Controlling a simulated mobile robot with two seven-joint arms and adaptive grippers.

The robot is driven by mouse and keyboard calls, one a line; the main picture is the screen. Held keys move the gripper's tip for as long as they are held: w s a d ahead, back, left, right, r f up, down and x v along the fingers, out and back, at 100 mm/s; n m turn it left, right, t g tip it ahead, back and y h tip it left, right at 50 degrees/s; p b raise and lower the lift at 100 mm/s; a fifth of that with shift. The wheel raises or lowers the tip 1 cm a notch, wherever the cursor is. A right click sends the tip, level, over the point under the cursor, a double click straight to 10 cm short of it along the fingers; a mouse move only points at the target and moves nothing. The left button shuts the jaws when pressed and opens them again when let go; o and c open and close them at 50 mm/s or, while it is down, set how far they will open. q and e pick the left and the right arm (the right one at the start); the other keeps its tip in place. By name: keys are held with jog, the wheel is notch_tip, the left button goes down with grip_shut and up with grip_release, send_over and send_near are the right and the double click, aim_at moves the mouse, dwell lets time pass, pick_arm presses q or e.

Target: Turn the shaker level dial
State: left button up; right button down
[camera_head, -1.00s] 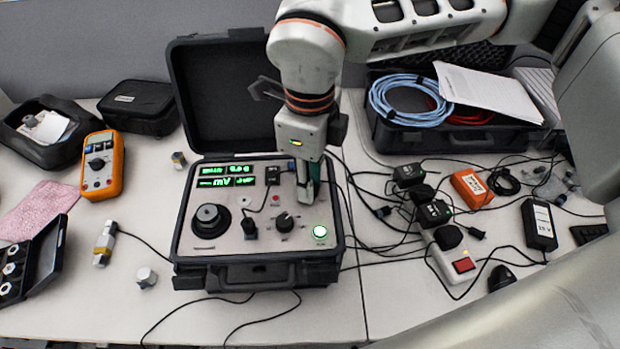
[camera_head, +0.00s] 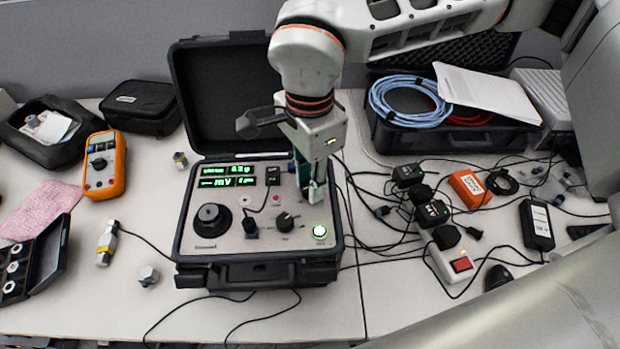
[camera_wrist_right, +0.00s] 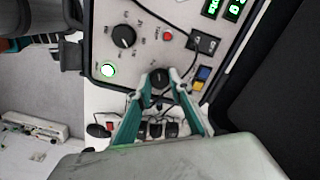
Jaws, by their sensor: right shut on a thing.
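The shaker level dial (camera_wrist_right: 160,76) is a small black knob on the light grey panel of the open black case (camera_head: 262,275). My right gripper (camera_head: 312,194) points down at the panel's right side, above the lit green button (camera_head: 319,231). In the right wrist view, the teal fingertips of my right gripper (camera_wrist_right: 161,84) are closed around the dial, one on each side. In the head view the gripper hides the dial. My left gripper is in neither view.
A black pointer knob (camera_head: 286,221) and a large black knob (camera_head: 212,219) are nearby on the panel. A green-lit display (camera_head: 228,176) lies behind them. The raised case lid (camera_head: 220,95) stands behind the panel. Black adapters (camera_head: 431,213) and cables crowd the right.

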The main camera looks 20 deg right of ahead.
jog(key=shift+w+r+n, duration=0.1)
jog(key=shift+r+n, duration=0.05)
jog(key=shift+n, duration=1.45)
jog(key=c, duration=1.8)
grip_release()
notch_tip(320, 180, up, 12)
jog(key=shift+f, duration=0.1)
